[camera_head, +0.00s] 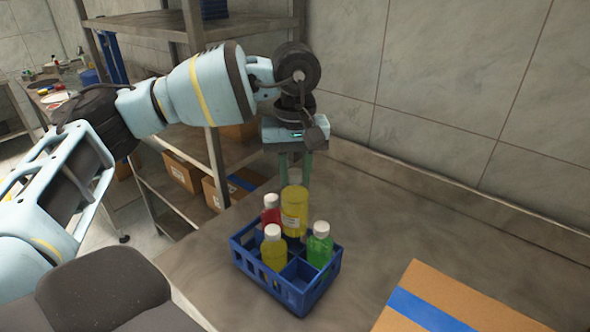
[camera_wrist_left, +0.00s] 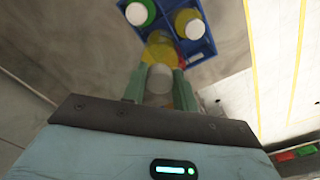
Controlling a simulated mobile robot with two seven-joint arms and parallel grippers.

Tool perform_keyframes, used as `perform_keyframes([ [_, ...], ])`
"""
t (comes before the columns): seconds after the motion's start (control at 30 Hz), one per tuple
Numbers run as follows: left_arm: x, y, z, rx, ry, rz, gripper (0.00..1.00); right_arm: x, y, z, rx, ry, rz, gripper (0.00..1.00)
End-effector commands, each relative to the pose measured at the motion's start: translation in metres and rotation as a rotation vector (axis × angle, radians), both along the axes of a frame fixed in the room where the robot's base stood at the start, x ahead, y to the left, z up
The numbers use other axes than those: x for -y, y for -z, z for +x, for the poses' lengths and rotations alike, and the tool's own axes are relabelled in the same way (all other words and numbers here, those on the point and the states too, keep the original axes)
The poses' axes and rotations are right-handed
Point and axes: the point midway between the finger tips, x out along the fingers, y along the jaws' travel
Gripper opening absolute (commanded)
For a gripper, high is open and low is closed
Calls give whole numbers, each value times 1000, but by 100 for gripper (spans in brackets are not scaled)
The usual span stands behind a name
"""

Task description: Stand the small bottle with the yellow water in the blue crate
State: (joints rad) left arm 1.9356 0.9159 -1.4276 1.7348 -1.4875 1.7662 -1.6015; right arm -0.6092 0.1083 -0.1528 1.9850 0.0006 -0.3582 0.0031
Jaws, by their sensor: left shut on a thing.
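My left gripper (camera_head: 295,172) points down and is shut on a bottle of yellow water (camera_head: 295,212), around its white-capped top. The bottle is upright at the back corner of the blue crate (camera_head: 292,292). Its base is hidden behind other bottles, so I cannot tell whether it stands in a compartment or hangs above. In the left wrist view, the held bottle's white cap (camera_wrist_left: 159,82) is between the fingers, with the crate (camera_wrist_left: 198,48) beyond. The crate holds a red bottle (camera_head: 270,215), another yellow bottle (camera_head: 273,252) and a green bottle (camera_head: 319,248).
The crate stands on a grey worktop (camera_head: 405,225). A cardboard box with blue tape (camera_head: 450,305) is at the front right. A metal shelf rack with cardboard boxes (camera_head: 183,172) stands behind to the left. The tiled wall closes off the back.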

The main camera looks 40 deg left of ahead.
Motion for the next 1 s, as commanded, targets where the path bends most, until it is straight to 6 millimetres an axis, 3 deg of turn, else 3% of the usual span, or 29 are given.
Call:
perform_keyframes([
  [0.63,0,25,0,-2,0,-1,0,3,13,-10,-27,-9,-7,61],
  [1.0,0,26,0,1,-1,-1,0,2,13,-10,-27,-8,-7,61],
])
